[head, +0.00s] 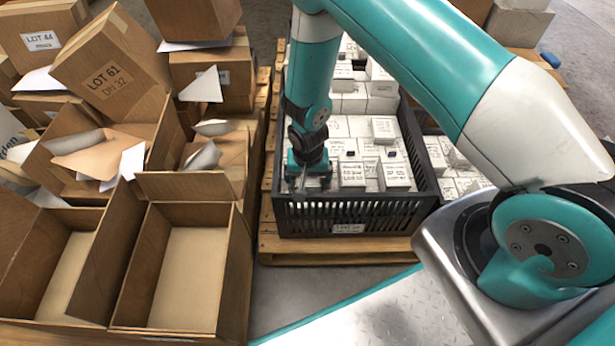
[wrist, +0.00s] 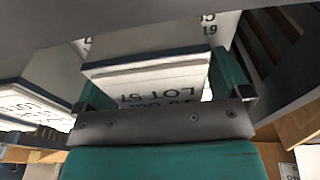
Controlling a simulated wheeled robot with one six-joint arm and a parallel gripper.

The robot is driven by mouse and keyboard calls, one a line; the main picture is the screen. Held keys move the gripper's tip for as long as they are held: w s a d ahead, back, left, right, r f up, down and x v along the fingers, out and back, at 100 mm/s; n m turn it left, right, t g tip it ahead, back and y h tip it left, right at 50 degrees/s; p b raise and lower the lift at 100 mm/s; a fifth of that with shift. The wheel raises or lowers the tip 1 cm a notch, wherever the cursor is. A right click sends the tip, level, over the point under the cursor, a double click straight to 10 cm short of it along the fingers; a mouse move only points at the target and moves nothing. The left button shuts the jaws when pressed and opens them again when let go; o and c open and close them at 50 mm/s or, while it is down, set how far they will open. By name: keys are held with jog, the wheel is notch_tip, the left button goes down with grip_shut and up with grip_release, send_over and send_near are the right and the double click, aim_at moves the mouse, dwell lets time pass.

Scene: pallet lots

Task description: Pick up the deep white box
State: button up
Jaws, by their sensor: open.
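My gripper (head: 308,182) is over the near left corner of the black crate (head: 350,214), pointing down. In the wrist view its two teal fingers (wrist: 160,88) are apart, one on each side of a white box (wrist: 150,76) with black "LOT 57" lettering. I cannot tell whether the fingers touch it. In the head view my gripper and wrist largely hide that box. Several other white lettered boxes fill the crate, such as one standing higher at the near right (head: 395,176). I cannot tell for sure which is the deep one.
The crate stands on a wooden pallet (head: 300,247). Another crate of white boxes (head: 462,178) is to its right, partly behind my arm. Open empty cardboard boxes (head: 185,270) stand at the near left, with stacked cartons (head: 112,68) behind. A blue object (head: 550,60) lies far right.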

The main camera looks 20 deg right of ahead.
dwell(0.3)
jog(key=c, duration=1)
